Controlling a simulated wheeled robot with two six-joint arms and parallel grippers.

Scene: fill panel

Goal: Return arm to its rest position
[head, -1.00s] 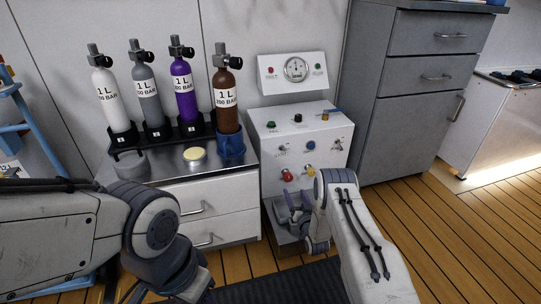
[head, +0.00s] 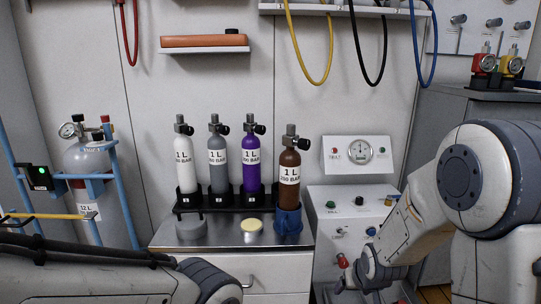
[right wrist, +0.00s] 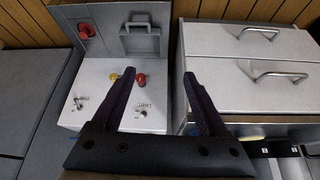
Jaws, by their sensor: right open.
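My right arm (head: 430,225) comes in from the right, bent, with its wrist low in front of the fill panel (head: 350,215). My right gripper (right wrist: 160,76) is open and empty in the right wrist view, its two dark fingers apart.
A rack (head: 220,202) holds white, grey and purple bottles on the counter (head: 215,236). A brown bottle (head: 289,180) stands in a blue holder (head: 288,220). A large cylinder (head: 88,160) on a blue frame is at left. Hoses (head: 330,60) hang above.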

